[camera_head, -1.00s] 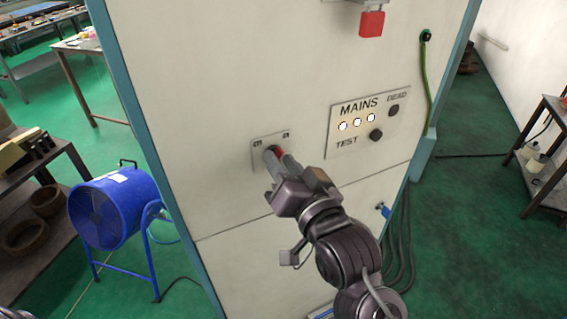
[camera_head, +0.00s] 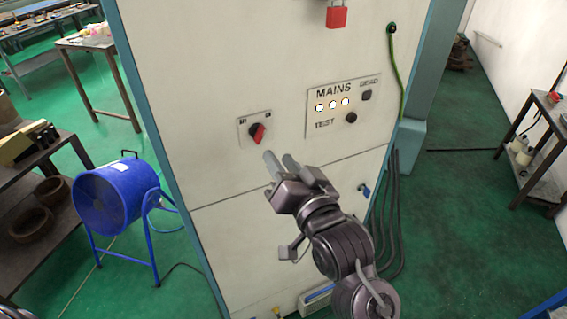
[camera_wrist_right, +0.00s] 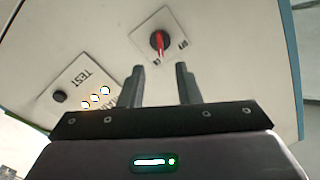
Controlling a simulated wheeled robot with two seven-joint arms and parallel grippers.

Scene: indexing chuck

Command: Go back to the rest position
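My right gripper (camera_head: 279,160) is in front of the cream cabinet (camera_head: 215,70), a little below and right of the red rotary switch (camera_head: 257,133). Its two fingers are apart with nothing between them. In the right wrist view the open fingers of my right gripper (camera_wrist_right: 158,85) point toward the cabinet, and the red switch (camera_wrist_right: 159,42) on its square plate lies beyond them, clear of both tips. My left gripper is not in view.
A MAINS panel (camera_head: 343,105) with lit lamps and a dark TEST button (camera_head: 351,118) is right of the switch. A red padlock (camera_head: 337,17) hangs above. A blue fan (camera_head: 110,195) stands left; a green cable (camera_head: 395,75) runs down the right.

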